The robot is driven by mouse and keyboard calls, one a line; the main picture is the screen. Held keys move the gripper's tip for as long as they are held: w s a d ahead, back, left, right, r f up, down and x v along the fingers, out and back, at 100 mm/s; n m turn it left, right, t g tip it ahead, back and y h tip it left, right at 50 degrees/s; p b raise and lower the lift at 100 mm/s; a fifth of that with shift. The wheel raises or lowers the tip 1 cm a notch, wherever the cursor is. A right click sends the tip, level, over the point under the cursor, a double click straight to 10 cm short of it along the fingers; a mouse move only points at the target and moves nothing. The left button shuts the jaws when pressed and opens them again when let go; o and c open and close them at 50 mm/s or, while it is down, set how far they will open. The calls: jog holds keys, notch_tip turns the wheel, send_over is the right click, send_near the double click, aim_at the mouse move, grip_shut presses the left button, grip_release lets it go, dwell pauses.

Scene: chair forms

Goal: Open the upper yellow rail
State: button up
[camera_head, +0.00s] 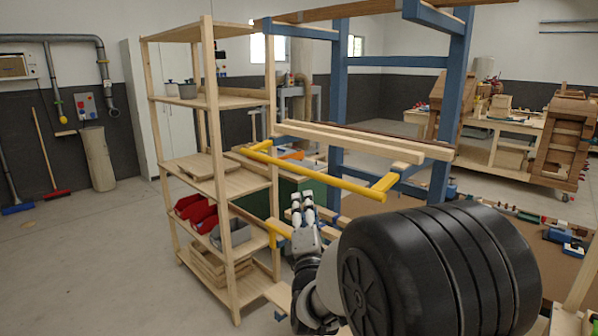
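The upper yellow rail (318,174) is a long bar that runs across the front of the blue frame, with short yellow arms at both ends joining it to the frame. My gripper (302,199) is below the rail's middle, pointing up toward it. In this view its white fingertips show a little below the bar, and no contact is visible. The two fingers look close together, and whether they are open or shut is unclear. Part of a lower yellow piece (277,228) shows left of my gripper; the rest is hidden behind my arm.
A wooden shelf unit (207,120) with red bins (197,212) stands close on the left. The blue frame (338,100) carries wooden boards (350,142) above the rail. A workbench (490,127) stands at the back right. Open floor lies at left.

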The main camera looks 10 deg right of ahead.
aim_at(302, 174)
jog(key=b+x, duration=0.1)
jog(key=x, duration=1.5)
jog(key=shift+w, duration=0.15)
jog(key=shift+c, duration=0.6)
grip_shut()
